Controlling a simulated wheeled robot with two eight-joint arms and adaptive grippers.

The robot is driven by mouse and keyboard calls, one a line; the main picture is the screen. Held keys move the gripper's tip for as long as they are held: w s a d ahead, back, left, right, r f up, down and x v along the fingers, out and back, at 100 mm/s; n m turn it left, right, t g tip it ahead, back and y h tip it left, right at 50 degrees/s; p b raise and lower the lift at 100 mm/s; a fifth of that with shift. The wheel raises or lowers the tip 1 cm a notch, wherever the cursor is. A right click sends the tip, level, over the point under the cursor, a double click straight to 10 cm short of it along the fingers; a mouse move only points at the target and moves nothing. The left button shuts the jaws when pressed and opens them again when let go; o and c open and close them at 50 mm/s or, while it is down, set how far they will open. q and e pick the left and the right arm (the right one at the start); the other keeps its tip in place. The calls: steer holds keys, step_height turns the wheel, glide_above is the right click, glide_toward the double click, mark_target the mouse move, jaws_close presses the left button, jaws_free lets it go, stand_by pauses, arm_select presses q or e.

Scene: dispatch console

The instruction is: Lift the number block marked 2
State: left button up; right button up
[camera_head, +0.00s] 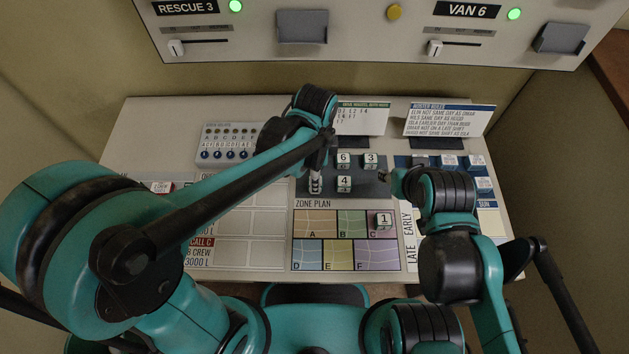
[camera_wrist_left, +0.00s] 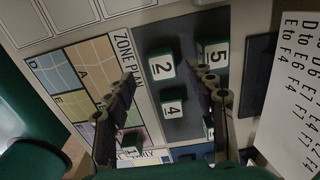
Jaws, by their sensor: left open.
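The number block marked 2 (camera_wrist_left: 161,66) is a green block with a white top face. It lies on the dark tray (camera_wrist_left: 188,130) in the left wrist view, with block 4 (camera_wrist_left: 172,109) beside it and block 5 (camera_wrist_left: 215,52) on its other side. My left gripper (camera_wrist_left: 167,82) is open and empty above the tray, its fingers on either side of the line of blocks 2 and 4. In the head view, my left gripper (camera_head: 316,181) points down at the tray's left part and hides block 2. My right gripper (camera_head: 388,176) is by the tray's right edge; its jaws are unclear.
Blocks 6 (camera_head: 343,160) and 3 (camera_head: 370,160) stand near block 4. Block 1 (camera_head: 384,219) stands on the zone plan (camera_head: 316,224). A white card (camera_head: 362,118) stands behind the tray. A roster board (camera_head: 448,120) and blue-edged shift blocks (camera_head: 484,184) are at the right.

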arm_select(q)
steer(key=f+b, duration=0.1)
steer(key=f, duration=0.1)
steer(key=f+b, duration=0.1)
steer(key=f, duration=0.1)
steer(key=shift+w+f, duration=0.2)
steer(key=shift+f, duration=0.15)
steer(key=shift+r, duration=0.1)
steer(key=c, duration=1.1)
steer(key=shift+r, duration=0.1)
